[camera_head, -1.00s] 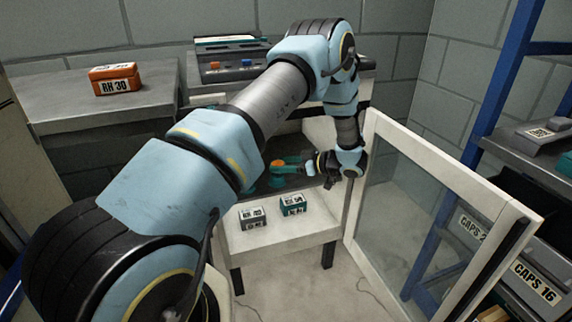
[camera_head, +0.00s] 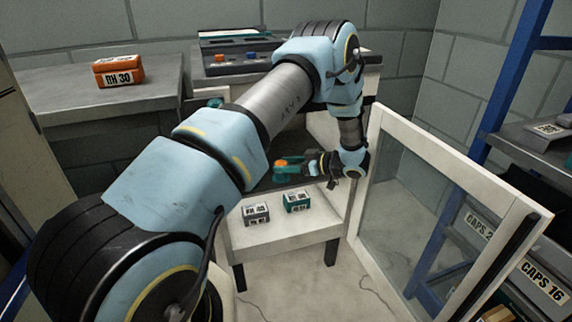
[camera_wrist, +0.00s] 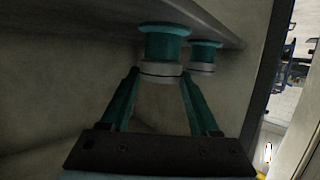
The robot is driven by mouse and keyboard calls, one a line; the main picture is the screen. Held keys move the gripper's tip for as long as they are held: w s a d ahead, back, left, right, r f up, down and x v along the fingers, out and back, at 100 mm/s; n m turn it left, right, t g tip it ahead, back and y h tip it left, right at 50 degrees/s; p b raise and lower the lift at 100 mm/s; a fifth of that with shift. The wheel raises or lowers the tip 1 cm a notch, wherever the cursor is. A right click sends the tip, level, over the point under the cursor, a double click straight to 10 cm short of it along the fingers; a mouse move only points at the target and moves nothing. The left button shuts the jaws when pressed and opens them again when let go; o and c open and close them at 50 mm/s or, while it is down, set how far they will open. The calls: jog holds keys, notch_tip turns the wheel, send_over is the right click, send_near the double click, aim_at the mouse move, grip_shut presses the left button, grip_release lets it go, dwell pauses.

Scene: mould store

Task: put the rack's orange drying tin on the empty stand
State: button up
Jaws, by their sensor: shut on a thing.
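In the head view my gripper (camera_head: 290,166) reaches from the right into an open white cabinet (camera_head: 335,232). Its teal fingers are shut at a small orange-topped thing, the orange drying tin (camera_head: 281,162), whose lower part is hard to make out. In the wrist view the two teal fingers (camera_wrist: 160,82) flank a teal spool shape with a grey, ringed end (camera_wrist: 163,45). A similar teal and grey piece (camera_wrist: 204,54) stands just right of it, near a grey shelf (camera_wrist: 75,22). I cannot tell which is a stand. No orange shows in the wrist view.
The glazed door (camera_head: 425,185) stands open at right. Labelled bins (camera_head: 540,282) stand far right.

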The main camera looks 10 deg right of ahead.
jog(key=o, duration=1.4)
jog(key=shift+o, duration=0.2)
